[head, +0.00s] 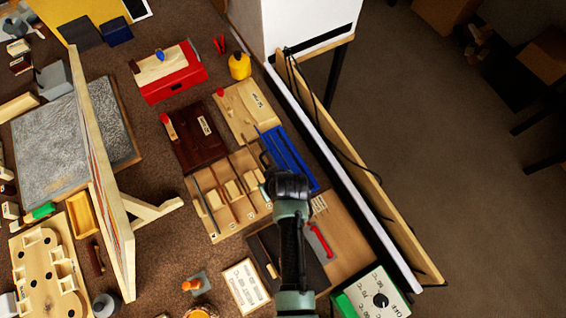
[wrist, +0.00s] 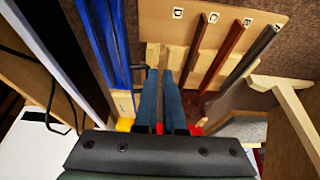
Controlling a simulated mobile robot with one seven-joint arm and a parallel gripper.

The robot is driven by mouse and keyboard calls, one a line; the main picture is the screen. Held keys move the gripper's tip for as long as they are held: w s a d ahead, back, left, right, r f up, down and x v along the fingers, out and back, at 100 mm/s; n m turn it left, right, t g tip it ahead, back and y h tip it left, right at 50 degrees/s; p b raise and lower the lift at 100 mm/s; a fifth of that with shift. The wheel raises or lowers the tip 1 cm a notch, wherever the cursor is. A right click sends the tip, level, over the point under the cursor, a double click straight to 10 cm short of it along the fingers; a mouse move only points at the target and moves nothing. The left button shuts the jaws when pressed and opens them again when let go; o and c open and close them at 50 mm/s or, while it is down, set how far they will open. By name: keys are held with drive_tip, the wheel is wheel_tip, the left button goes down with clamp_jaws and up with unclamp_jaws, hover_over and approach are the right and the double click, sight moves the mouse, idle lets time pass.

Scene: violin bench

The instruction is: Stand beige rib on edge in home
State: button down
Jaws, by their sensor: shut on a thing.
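My gripper (head: 272,182) is over the right end of the pale wooden slotted rack (head: 222,226), beside the blue strips. In the wrist view my gripper's two dark blue-grey fingers (wrist: 161,100) are nearly together, shut on a thin beige piece (wrist: 161,78), which seems to be the beige rib. Most of it is hidden by the fingers. The rack's lettered board (wrist: 225,22) lies ahead, with brown, reddish and dark grey ribs (wrist: 251,58) standing on edge to the right. I cannot tell whether the beige rib touches its slot.
Blue strips (head: 288,157) lie close along the rack's right side. A dark red-brown block (head: 196,142) and a pale block (head: 245,110) stand behind it. A long upright board (head: 345,165) borders the bench at the right. A slanted panel (head: 108,200) stands to the left.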

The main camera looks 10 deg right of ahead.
drive_tip(key=shift+s+a+f+b, duration=0.1)
drive_tip(key=shift+s+f+b, duration=0.05)
drive_tip(key=shift+f+b, duration=0.7)
wheel_tip(320, 180, down, 7)
drive_tip(key=b, duration=0.6)
drive_tip(key=shift+f, duration=0.15)
drive_tip(key=c, duration=0.9)
unclamp_jaws()
drive_tip(key=shift+c, duration=0.2)
drive_tip(key=v, duration=1.3)
drive_tip(key=shift+p, duration=0.35)
